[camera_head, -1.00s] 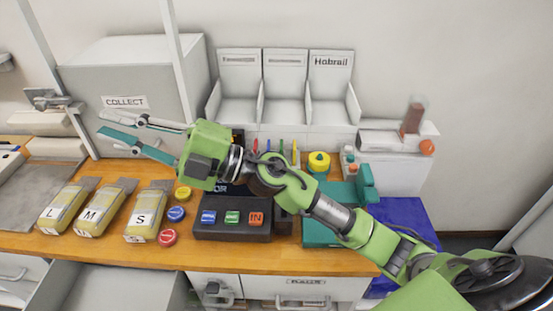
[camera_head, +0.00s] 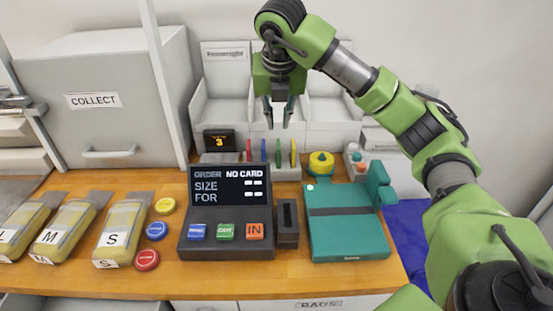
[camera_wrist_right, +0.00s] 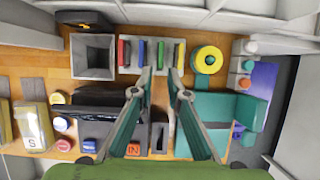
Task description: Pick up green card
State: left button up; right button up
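The green card (camera_head: 278,150) stands upright in a grey card holder (camera_head: 287,174) among red, blue and yellow cards. It also shows in the right wrist view (camera_wrist_right: 160,53), in line with the gap between my fingers. My right gripper (camera_head: 278,116) points down above the holder, apart from the cards. It is open and empty, with its two teal fingers spread in the right wrist view (camera_wrist_right: 160,74). My left gripper is not in view.
An order terminal (camera_head: 226,243) reading "NO CARD" has a dark slot block (camera_head: 288,236) beside it. A yellow round item (camera_head: 320,166) and a teal case (camera_head: 348,238) are to the right. White bins (camera_head: 222,112) stand behind. Several yellow packs are left.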

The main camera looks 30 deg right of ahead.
aim_at(279, 145)
jog(key=p+x, duration=0.1)
jog(key=x, duration=0.6)
jog(key=shift+f, duration=0.35)
jog(key=x, duration=0.1)
jog(key=p+x, duration=0.1)
jog(key=x, duration=0.2)
jog(key=shift+s+d+f, duration=0.1)
jog(key=shift+s+f, duration=0.05)
jog(key=shift+s, duration=0.1)
jog(key=shift+w+d+f+p, duration=0.1)
jog(key=shift+w+f+p, duration=0.15)
jog(key=shift+f, duration=0.25)
grip_shut()
